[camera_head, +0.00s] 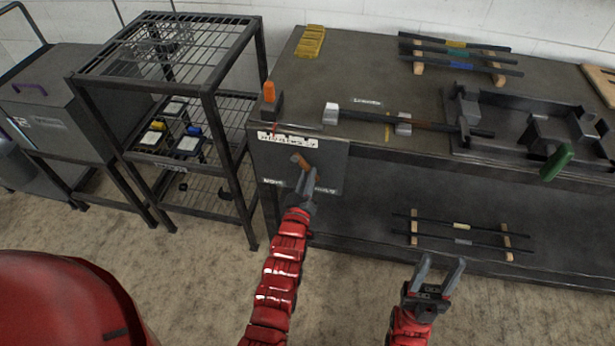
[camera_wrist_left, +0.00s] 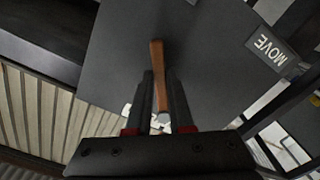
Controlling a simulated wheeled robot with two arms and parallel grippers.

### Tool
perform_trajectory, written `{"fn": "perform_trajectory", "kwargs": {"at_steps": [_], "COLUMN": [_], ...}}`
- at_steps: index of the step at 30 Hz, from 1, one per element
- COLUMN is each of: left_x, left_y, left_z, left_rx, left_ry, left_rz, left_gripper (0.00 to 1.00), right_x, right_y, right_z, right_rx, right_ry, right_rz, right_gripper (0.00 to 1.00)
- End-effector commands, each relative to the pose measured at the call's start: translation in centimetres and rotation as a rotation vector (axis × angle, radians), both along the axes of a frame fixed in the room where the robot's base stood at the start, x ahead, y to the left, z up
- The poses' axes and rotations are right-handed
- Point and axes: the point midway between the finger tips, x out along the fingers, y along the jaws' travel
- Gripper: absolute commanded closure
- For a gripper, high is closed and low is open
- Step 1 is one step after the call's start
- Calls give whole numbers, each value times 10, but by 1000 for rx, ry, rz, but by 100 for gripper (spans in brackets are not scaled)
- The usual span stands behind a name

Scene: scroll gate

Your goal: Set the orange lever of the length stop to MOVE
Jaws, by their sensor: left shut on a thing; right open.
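The orange-brown lever (camera_head: 299,160) sits on a dark plate (camera_head: 330,166) at the bench's front left. My left gripper (camera_head: 305,182) is at the lever, and its fingers are shut on it. In the left wrist view the lever (camera_wrist_left: 157,70) runs between the two fingers (camera_wrist_left: 160,95), with a pale grey part at its near end. The MOVE label (camera_wrist_left: 267,50) lies to the right of the lever there, apart from it. Small labels (camera_head: 322,189) show low on the plate in the head view. My right gripper (camera_head: 440,272) is open and empty, in front of the bench.
An upright orange piece (camera_head: 269,92) stands on the bench corner above a printed strip (camera_head: 288,141). A bar (camera_head: 365,116) lies in grey holders. A wire rack (camera_head: 165,55) stands left of the bench. A lower shelf (camera_head: 380,205) holds rods. Floor in front is clear.

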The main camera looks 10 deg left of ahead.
Motion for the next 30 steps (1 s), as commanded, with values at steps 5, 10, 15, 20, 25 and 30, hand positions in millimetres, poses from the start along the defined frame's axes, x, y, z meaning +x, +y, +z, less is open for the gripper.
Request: {"fn": "perform_trajectory", "kwargs": {"at_steps": [5,10,15,20,25,30], "left_x": [0,0,0,0,0,0], "left_y": [0,2,7,14,24,34], "left_z": [0,-2,-5,-9,-12,-13], "left_rx": [4,35,120,245,405,567], "left_ry": [-1,-1,-1,-1,-1,-2], "left_rz": [1,1,1,1,0,0], "left_gripper": [100,100,100,100,100,100], "right_x": [0,0,0,0,0,0], "right_y": [0,0,0,0,0,0], "right_z": [0,-2,-7,-12,-19,-25], "right_rx": [0,0,0,0,0,0], "right_ry": [0,0,0,0,0,0], "right_rz": [0,0,0,0,0,0], "right_gripper": [50,50,50,50,50,50]}}
